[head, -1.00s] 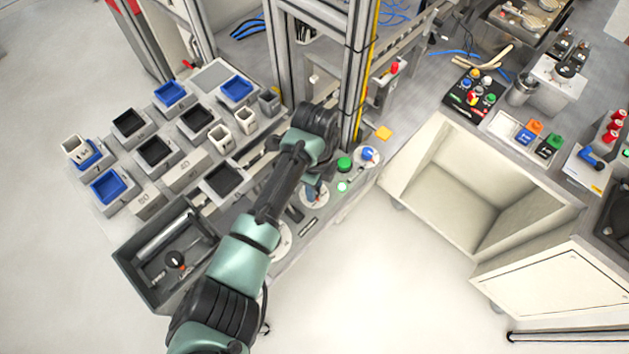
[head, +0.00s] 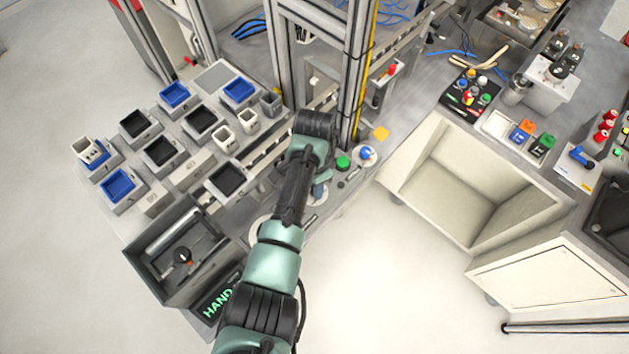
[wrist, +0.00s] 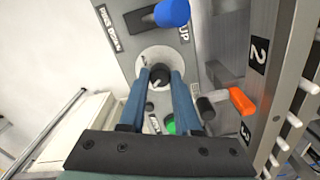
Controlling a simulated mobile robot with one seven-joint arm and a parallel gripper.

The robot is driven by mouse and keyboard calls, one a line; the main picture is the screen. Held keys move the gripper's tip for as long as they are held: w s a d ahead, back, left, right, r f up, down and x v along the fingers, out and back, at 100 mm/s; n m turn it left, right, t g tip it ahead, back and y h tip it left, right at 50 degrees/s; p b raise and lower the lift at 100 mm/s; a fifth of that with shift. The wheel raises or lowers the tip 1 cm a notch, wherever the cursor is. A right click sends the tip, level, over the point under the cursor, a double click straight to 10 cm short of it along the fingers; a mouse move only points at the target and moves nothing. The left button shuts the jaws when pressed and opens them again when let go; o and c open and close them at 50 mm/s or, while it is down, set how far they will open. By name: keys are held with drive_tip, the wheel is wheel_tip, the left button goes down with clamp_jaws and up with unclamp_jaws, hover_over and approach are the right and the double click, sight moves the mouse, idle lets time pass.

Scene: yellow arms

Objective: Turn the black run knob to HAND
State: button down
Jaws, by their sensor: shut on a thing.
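In the wrist view, the black run knob (wrist: 159,71) sits on a round white plate (wrist: 151,57) on the grey panel. My gripper (wrist: 161,78) has its two blue fingers on either side of the knob, shut on it. I cannot read which way the knob points. In the head view my gripper (head: 319,190) is low over the panel's front strip, and my arm hides the knob. A dark display (head: 218,302) shows HAND in green letters at the panel's near end.
A blue knob (head: 367,153) and a green button (head: 343,163) stand close to my gripper. In the wrist view, an orange-ended lever (wrist: 241,101) is right of the fingers. Several bins and a grey box (head: 165,285) lie left of my arm.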

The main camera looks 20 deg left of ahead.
drive_tip(key=shift+n, duration=0.8)
drive_tip(key=c, duration=0.6)
unclamp_jaws()
drive_tip(key=shift+r, duration=0.1)
wheel_tip(320, 180, up, 13)
drive_tip(key=b, duration=0.1)
